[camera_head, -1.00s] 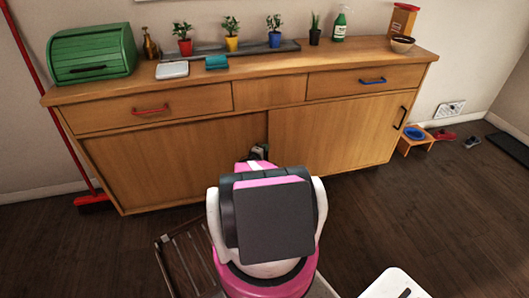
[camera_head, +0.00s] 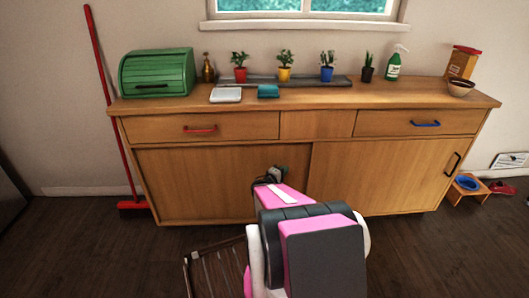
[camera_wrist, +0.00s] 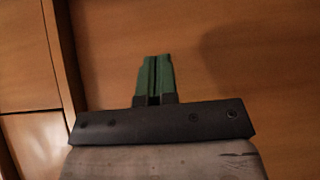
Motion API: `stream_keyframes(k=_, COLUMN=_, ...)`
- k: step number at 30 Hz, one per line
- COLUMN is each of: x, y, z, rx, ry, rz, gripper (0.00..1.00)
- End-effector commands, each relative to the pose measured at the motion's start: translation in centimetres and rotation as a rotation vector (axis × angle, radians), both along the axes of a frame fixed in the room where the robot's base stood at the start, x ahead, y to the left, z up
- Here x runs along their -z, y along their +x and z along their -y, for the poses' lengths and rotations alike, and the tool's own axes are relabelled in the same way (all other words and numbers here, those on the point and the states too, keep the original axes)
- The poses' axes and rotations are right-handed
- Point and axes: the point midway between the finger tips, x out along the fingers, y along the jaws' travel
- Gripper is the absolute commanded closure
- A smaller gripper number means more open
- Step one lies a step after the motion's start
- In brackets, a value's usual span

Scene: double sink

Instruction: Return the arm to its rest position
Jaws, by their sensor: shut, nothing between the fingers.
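My arm shows in the head view as a pink, white and dark grey shape at the bottom centre, in front of a wooden sideboard (camera_head: 215,182). My gripper (camera_head: 276,172) is at its far end, small and partly hidden by my arm, low in front of the sideboard's sliding doors. In the wrist view my gripper (camera_wrist: 154,62) shows two green fingers side by side, shut with nothing between them. The wooden front fills the view beyond the fingers, and a shadow falls on it. I cannot tell the exact gap between fingertips and wood.
On the sideboard stand a green bread box (camera_head: 157,74), several potted plants, a spray bottle (camera_head: 393,66) and a bowl (camera_head: 461,88). A red broom (camera_head: 112,120) leans at left. A slatted rack (camera_head: 215,272) is on the floor beside my arm.

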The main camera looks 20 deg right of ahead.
Motion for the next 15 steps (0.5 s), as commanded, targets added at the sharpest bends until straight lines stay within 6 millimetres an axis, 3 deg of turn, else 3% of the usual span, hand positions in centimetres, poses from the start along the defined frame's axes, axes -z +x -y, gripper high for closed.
stream_keyframes(k=8, x=-0.3, y=-0.3, z=-0.2, rx=0.029, ry=0.028, rz=0.002, gripper=1.0)
stream_keyframes(k=15, x=-1.2, y=-1.9, z=-1.7, rx=0.178, ry=0.208, rz=0.003, gripper=1.0)
